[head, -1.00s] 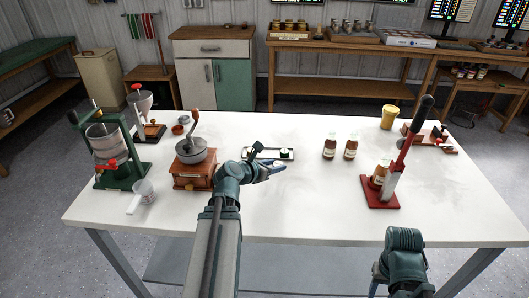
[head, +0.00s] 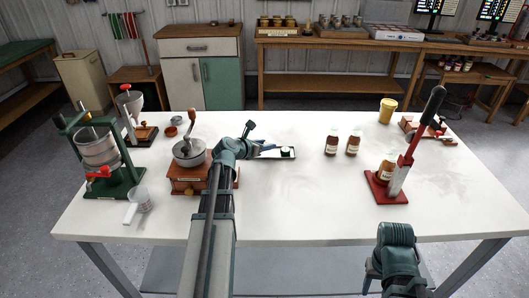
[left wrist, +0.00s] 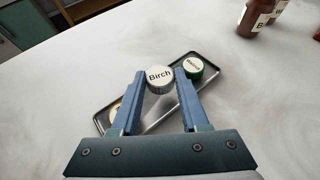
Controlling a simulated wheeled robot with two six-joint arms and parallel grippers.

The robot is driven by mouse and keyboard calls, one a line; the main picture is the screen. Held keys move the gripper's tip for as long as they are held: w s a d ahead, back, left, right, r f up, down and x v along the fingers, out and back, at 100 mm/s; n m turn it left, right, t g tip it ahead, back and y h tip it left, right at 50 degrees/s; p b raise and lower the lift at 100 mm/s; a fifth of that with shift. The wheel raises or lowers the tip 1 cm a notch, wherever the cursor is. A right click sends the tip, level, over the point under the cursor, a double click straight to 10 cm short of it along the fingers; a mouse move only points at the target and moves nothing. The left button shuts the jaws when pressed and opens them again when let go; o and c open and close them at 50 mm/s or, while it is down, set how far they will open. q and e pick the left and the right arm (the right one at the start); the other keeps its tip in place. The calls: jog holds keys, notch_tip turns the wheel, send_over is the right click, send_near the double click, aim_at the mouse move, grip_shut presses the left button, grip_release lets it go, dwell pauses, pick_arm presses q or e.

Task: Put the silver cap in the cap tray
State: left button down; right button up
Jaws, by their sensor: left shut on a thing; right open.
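The silver cap (left wrist: 160,76), labelled "Birch", is between the fingertips of my left gripper (head: 262,141). In the left wrist view the left gripper (left wrist: 158,84) is shut on the cap's sides and holds it above the cap tray (left wrist: 152,118). I cannot tell how high the cap is. The tray (head: 268,157) is a shallow dark metal tray on the white table. A green-sided cap (left wrist: 195,66) lies at its far end and a yellowish cap (left wrist: 115,108) at its near end, partly hidden by the left finger. My right gripper (head: 371,278) is open and low in front of the table.
A wooden grinder (head: 190,178) stands left of the tray, close beside my left arm. Two brown bottles (head: 331,145) (head: 353,144) stand to the right. A red lever press (head: 388,188) with a bottle stands further right. The table's front middle (head: 300,205) is clear.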

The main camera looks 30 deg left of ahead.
pick_arm(q)
jog(key=shift+f+b, duration=0.8)
jog(key=shift+f, duration=0.45)
pick_arm(e)
jog(key=shift+s+a+f, duration=0.1)
jog(key=shift+f, duration=0.55)
jog(key=shift+s+a+f, duration=0.1)
jog(key=shift+f, duration=0.5)
pick_arm(q)
jog(key=shift+f, duration=0.15)
jog(key=shift+c, duration=2)
grip_release()
pick_arm(e)
jog(key=shift+f, duration=0.1)
pick_arm(q)
jog(key=shift+s+r, duration=0.1)
jog(key=shift+r, duration=0.25)
jog(key=p+v, duration=0.5)
jog(key=v, duration=0.5)
jog(key=shift+s+r, duration=0.15)
jog(key=shift+s, duration=0.1)
jog(key=shift+s+a+r, duration=0.1)
jog(key=shift+s+r, duration=0.05)
jog(key=shift+s, duration=0.4)
pick_arm(e)
jog(key=shift+r, duration=2.75)
